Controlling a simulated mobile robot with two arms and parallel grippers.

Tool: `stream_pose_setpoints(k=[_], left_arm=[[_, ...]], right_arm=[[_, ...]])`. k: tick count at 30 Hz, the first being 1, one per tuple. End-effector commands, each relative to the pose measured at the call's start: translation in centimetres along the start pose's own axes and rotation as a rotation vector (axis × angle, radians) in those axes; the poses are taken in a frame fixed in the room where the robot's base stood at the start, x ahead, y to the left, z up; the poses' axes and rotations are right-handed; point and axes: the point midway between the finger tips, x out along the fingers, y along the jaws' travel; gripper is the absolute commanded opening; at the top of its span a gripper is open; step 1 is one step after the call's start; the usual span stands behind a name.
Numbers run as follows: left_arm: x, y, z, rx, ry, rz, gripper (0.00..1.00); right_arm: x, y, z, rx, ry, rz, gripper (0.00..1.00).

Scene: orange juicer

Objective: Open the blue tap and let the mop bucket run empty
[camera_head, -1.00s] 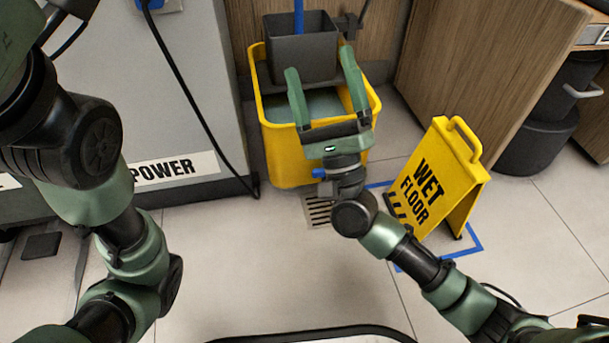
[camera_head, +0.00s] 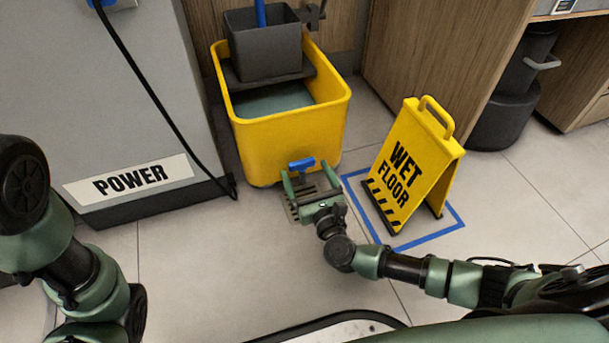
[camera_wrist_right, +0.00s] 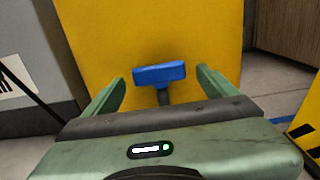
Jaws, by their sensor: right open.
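The yellow mop bucket (camera_head: 290,140) stands on the floor against the wooden panel, with grey-blue water (camera_head: 275,98) in it. The blue tap (camera_head: 301,164) is low on the bucket's front; its handle lies crosswise. My right gripper (camera_head: 302,176) is open and low in front of the bucket, with its fingers pointing at the tap. In the right wrist view the tap (camera_wrist_right: 159,74) shows between the two open fingertips (camera_wrist_right: 161,82), apart from both. My left arm comes in at the left; its gripper is out of the picture.
A floor drain (camera_head: 300,208) lies under the right gripper. A yellow wet floor sign (camera_head: 412,165) stands to the right inside a blue taped outline (camera_head: 430,240). A grey cabinet marked POWER (camera_head: 150,110) with a hanging black cable is at the left.

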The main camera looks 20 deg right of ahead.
Motion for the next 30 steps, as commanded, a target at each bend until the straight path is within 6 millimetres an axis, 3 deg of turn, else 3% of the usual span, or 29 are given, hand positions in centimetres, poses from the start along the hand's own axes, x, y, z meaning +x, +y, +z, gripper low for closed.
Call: stream_pose_setpoints(k=[4, 12, 18, 19, 30], left_arm=[[-0.6, 0.1, -0.2, 0.000, -0.001, 0.000, 0.00], [-0.5, 0.1, -0.1, -0.001, -0.001, 0.000, 0.00], [-0.5, 0.1, -0.1, -0.001, -0.001, -0.001, 0.00], [-0.5, 0.1, -0.1, -0.001, -0.001, -0.001, 0.00], [-1.6, 0.3, -0.5, -0.001, -0.001, -0.002, 0.00]], right_arm=[[1.0, 0.1, 0.0, 0.000, -0.001, 0.001, 0.87], [1.1, 0.1, 0.1, -0.001, -0.001, 0.001, 0.84], [1.1, 0.1, 0.1, 0.000, -0.001, 0.001, 0.29], [1.1, 0.1, 0.1, 0.000, -0.001, 0.001, 0.25], [1.1, -0.4, 0.0, 0.005, -0.007, 0.131, 0.25]])
